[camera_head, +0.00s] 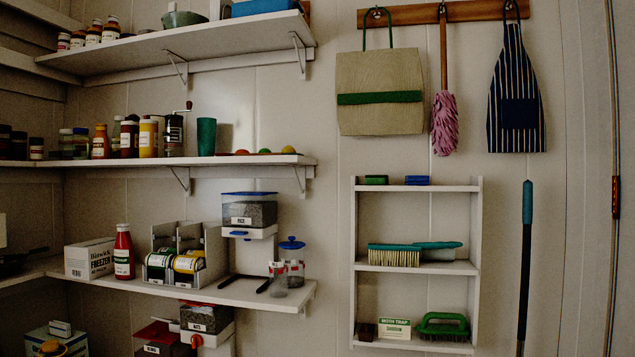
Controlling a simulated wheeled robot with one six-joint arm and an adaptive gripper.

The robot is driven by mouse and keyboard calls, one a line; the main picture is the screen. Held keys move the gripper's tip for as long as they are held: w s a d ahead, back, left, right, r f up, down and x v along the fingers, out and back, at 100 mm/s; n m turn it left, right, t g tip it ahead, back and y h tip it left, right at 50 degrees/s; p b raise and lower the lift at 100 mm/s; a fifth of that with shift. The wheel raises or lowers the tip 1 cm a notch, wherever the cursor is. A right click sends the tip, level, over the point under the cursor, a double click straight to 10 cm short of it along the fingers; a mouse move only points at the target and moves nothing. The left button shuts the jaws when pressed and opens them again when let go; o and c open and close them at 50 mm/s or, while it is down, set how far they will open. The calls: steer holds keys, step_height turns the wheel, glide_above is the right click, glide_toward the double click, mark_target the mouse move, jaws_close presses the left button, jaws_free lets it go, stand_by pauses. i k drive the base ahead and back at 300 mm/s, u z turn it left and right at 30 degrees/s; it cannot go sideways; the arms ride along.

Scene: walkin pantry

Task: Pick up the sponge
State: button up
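Two small blocks that look like sponges lie on the top board of the small white wall shelf (474,269) at right of centre. The left one is a green sponge-like block (376,180) and the right one is a blue sponge-like block (417,180). They lie apart, with bare board between them. I cannot tell which one the task means. My gripper is not in view, so its state does not show.
The small shelf also holds a long brush (395,257), a moth trap box (394,328) and a green scrub brush (443,326). A bag (380,85), pink duster (445,123) and striped apron (516,95) hang above. Loaded pantry shelves (225,161) stand left.

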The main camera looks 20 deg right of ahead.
mark_target(370, 180)
steer(key=u, duration=0.95)
steer(key=i, duration=1.35)
steer(key=z, duration=0.9)
steer(key=i, duration=0.85)
steer(key=z, duration=1)
